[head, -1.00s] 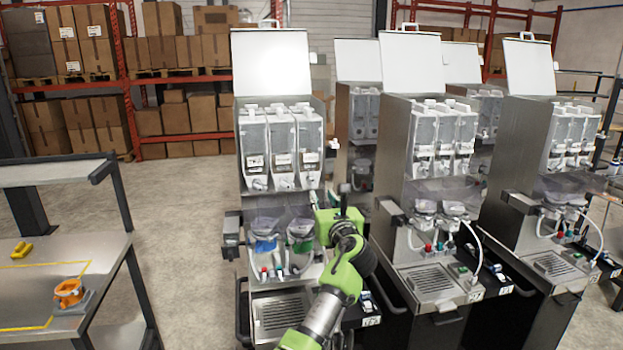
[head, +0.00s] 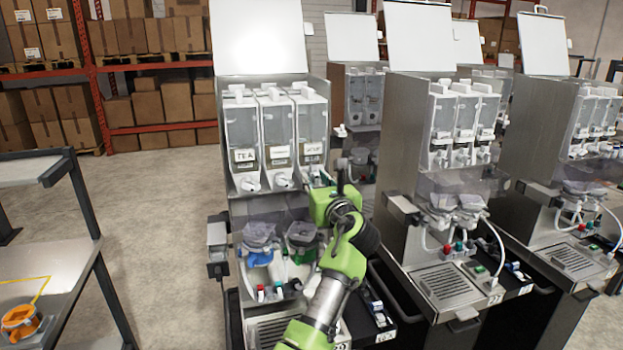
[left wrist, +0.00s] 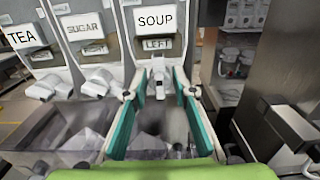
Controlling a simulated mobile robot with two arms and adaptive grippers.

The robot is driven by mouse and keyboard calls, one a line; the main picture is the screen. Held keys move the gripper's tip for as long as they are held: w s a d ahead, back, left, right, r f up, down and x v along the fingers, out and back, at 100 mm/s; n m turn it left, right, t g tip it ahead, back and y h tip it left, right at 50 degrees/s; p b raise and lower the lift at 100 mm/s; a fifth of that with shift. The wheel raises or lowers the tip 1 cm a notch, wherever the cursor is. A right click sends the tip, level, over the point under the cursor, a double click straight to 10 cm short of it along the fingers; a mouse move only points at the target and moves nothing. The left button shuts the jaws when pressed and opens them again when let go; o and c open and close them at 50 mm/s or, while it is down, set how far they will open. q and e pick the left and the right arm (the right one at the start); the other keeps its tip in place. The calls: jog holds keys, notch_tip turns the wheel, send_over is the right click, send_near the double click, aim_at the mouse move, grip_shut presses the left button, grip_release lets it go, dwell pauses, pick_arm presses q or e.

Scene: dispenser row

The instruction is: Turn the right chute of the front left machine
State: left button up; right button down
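The front left machine (head: 265,212) has three clear canisters under an open lid, each with a white chute. In the left wrist view they read TEA, SUGAR and SOUP. The right chute (left wrist: 157,68) sits under the SOUP canister (left wrist: 156,22), beneath a LEFT label, and points toward the wrist camera. My left gripper (left wrist: 158,92) is open, its teal-padded fingers on either side of this chute; I cannot tell whether they touch it. In the head view my left gripper (head: 322,192) is at the right canister's lower end and partly hides the chute. My right gripper is not in view.
Blue (head: 258,254) and green (head: 301,237) funnel parts sit below the chutes. Another machine (head: 440,170) stands close on the right. A metal table (head: 60,290) with an orange part (head: 20,320) is at left. Open floor lies between the table and the front left machine.

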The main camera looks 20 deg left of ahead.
pick_arm(q)
jog(key=shift+s+d+r, duration=0.15)
jog(key=shift+s+r, duration=0.05)
jog(key=shift+s, duration=0.05)
jog(key=shift+c, duration=1.2)
jog(key=shift+d, duration=0.1)
grip_shut()
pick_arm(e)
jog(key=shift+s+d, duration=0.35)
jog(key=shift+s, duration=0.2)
